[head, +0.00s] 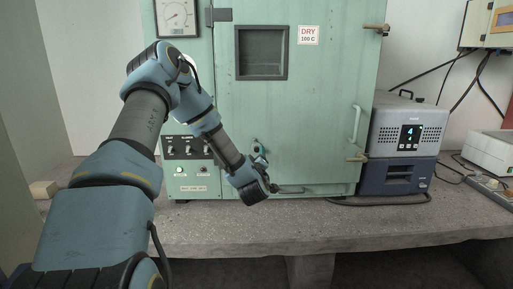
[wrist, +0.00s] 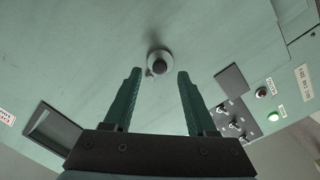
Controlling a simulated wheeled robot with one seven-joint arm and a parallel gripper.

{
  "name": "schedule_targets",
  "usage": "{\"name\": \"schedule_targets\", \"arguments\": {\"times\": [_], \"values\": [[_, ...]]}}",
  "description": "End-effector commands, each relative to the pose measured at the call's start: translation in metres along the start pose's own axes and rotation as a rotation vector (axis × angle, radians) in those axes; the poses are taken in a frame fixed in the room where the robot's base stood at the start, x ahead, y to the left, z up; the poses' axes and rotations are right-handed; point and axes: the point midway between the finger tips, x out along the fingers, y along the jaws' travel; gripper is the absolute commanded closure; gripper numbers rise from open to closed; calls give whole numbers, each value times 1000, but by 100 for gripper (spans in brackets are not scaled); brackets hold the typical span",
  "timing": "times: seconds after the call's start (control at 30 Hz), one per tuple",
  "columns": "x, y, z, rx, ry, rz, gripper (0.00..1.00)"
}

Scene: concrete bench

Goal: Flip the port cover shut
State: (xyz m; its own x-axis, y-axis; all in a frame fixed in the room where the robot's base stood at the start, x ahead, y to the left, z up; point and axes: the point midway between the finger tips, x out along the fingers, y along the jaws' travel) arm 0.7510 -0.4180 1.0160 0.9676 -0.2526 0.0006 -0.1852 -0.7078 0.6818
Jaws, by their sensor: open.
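The green oven-like cabinet (head: 300,110) stands on the bench. In the wrist view a small round port fitting (wrist: 159,62) with a pale rim and a dark centre is on its green front. A small tab (wrist: 149,73) shows at its edge; I cannot tell clearly whether this is the port cover or how it is set. My gripper (wrist: 159,74) is open, its two green fingers apart with the port seen between and just beyond their tips. Nothing is held. In the head view my gripper (head: 262,158) is low at the cabinet front, and my wrist partly hides that area.
The dark door window (head: 261,52) is above. A door handle (head: 356,122) and latches stick out at right. A grey-blue box unit (head: 408,125) stands right; the front bench (head: 330,220) is clear.

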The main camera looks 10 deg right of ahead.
Motion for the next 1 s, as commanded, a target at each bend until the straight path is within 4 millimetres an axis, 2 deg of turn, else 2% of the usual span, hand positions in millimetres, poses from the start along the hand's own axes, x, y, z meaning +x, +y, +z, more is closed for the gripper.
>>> {"name": "schedule_targets", "arguments": {"times": [0.1, 0.23, 0.63, 1.0], "values": [[19, 1, -2, 1, 0, -1, 43], [32, 1, -1, 1, -1, -1, 43], [38, 0, 0, 2, -1, 0, 44], [38, 0, 0, 2, -1, 1, 86]]}}
